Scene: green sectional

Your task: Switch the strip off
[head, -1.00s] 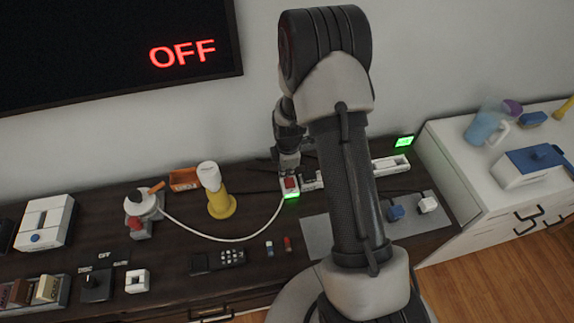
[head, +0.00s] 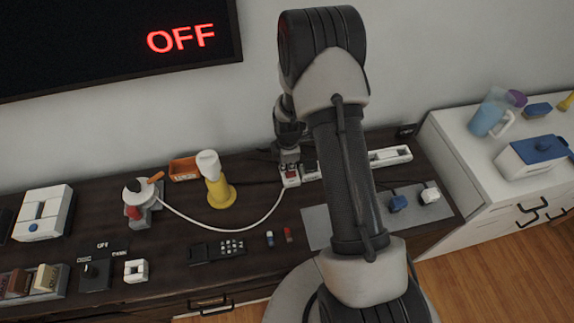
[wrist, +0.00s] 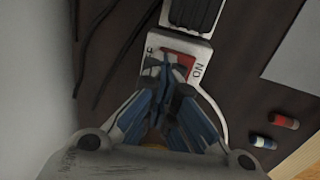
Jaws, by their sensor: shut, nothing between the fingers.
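The white power strip (head: 390,156) lies along the back of the dark cabinet, its middle hidden behind my arm. Its red rocker switch (head: 290,169) is at the left end, and no green light shows there. In the wrist view the red switch (wrist: 180,62) sits between an "ON" mark on the right and a partly covered "OFF" mark on the left. My gripper (wrist: 158,68) is shut and empty, its fingertips over the OFF side of the switch. Whether they touch it I cannot tell. In the head view my gripper (head: 289,154) is directly above the switch end.
A small dark display (head: 406,131) is behind the strip. A grey mat (head: 316,226) lies in front.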

